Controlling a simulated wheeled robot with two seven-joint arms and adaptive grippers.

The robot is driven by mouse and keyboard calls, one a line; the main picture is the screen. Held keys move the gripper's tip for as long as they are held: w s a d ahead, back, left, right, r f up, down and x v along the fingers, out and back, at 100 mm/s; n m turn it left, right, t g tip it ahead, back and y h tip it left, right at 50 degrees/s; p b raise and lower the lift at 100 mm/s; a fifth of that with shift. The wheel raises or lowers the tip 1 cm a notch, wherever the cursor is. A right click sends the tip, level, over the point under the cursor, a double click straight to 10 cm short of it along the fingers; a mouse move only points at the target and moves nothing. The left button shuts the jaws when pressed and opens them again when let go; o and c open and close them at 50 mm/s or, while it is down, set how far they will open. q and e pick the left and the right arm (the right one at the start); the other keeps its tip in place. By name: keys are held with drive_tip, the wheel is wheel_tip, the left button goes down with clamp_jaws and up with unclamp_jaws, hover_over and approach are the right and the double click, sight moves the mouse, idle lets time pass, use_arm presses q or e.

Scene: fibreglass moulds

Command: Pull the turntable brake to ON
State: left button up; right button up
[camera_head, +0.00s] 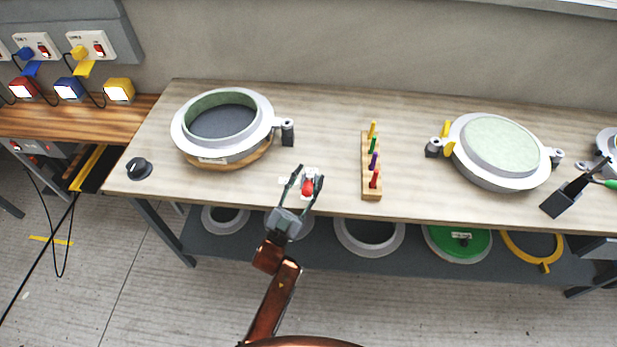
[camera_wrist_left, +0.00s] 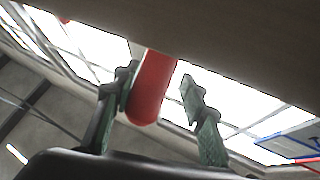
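The red brake lever (camera_head: 308,188) stands near the front edge of the workbench, by a small white label (camera_head: 284,181). My left gripper (camera_head: 308,177) reaches over the front edge, its two dark fingers on either side of the lever. In the left wrist view the red handle (camera_wrist_left: 153,88) lies between the spread fingers, close to or against the left finger, with a gap to the right one. The turntable (camera_head: 240,161) is a wooden disc under a round white mould (camera_head: 181,141), behind and left of the lever. My right gripper is not in view.
A wooden rack (camera_head: 371,190) with several coloured pegs stands right of the lever. A black knob (camera_head: 139,168) sits at the left front corner. A second round mould (camera_head: 500,140) and a black holder (camera_head: 560,203) are further right. A shelf (camera_head: 310,256) runs below.

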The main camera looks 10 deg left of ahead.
use_arm(q)
drive_tip(key=v, duration=1.1)
drive_tip(key=shift+s+a+f, duration=0.15)
drive_tip(key=shift+s+a, duration=0.05)
drive_tip(key=shift+s, duration=0.1)
